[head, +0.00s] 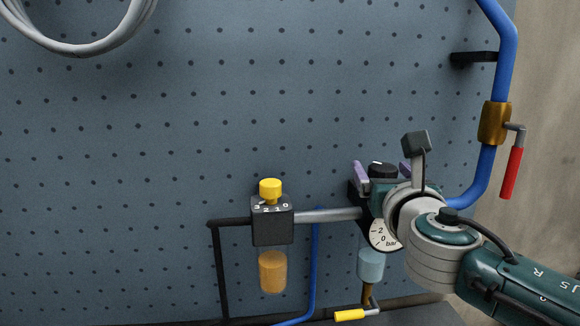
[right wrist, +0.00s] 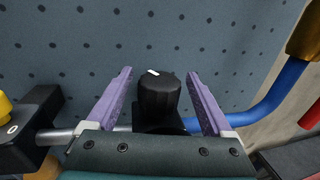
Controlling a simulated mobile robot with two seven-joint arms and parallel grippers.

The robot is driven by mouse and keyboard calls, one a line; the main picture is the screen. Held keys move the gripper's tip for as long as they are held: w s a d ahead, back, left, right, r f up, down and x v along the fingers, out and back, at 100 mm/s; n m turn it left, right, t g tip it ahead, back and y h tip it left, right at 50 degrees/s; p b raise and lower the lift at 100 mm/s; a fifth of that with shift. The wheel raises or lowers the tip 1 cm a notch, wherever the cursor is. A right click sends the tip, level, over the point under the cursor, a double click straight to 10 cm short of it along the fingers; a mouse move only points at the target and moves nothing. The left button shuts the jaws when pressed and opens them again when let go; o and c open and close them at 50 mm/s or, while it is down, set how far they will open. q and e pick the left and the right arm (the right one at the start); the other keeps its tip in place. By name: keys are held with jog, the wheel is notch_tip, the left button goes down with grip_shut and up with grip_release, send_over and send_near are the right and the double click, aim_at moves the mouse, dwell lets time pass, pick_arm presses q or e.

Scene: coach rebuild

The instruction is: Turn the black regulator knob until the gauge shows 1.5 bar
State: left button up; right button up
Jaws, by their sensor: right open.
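The black regulator knob (head: 381,170) sits on top of the regulator at the right, and a white mark shows on its top in the right wrist view (right wrist: 158,92). My right gripper (head: 382,168) is open, with one purple finger on each side of the knob. In the right wrist view my right gripper (right wrist: 158,88) shows a gap between each finger and the knob. The gauge (head: 383,236) is partly hidden behind my right arm. Its 2, 0 and "bar" show, but I cannot make out the needle. My left gripper is not in view.
A lubricator with a yellow knob (head: 270,188) and an amber bowl (head: 273,271) stands left of the regulator. A blue pipe (head: 507,60) with a red-handled valve (head: 511,172) runs at the right. A yellow-handled valve (head: 349,315) is below. The pegboard (head: 200,110) is mostly bare.

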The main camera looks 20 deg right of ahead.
grip_shut()
dwell(0.6)
jog(key=shift+n+y, duration=0.3)
jog(key=shift+y, duration=0.1)
jog(key=shift+f+n+t+y+b, duration=0.1)
jog(key=shift+n+t+y+b, duration=0.45)
jog(key=shift+n+y, duration=0.5)
jog(key=n+y+b, duration=0.1)
jog(key=y+b, duration=0.1)
jog(key=n+y+b, duration=0.1)
jog(key=y+b, duration=0.2)
jog(key=f+n+y+b, duration=0.1)
jog(key=n+y+b, duration=0.2)
jog(key=y+b, duration=0.1)
jog(key=b, duration=0.2)
jog(key=n+g+y+b, duration=0.1)
jog(key=n+y+b, duration=0.1)
jog(key=y+b, duration=0.1)
jog(key=n+g+y+b, duration=0.1)
jog(key=n+y+b, duration=0.1)
jog(key=b, duration=0.3)
jog(key=shift+r+g+y, duration=0.25)
jog(key=shift+r, duration=0.1)
jog(key=shift+r+n+g+y+b, duration=0.2)
jog(key=shift+n+g+y+b, duration=0.45)
jog(key=shift+y+b, duration=0.3)
jog(key=shift+n+g+y+b, duration=0.45)
jog(key=shift+n+y, duration=0.05)
jog(key=shift+y, duration=0.05)
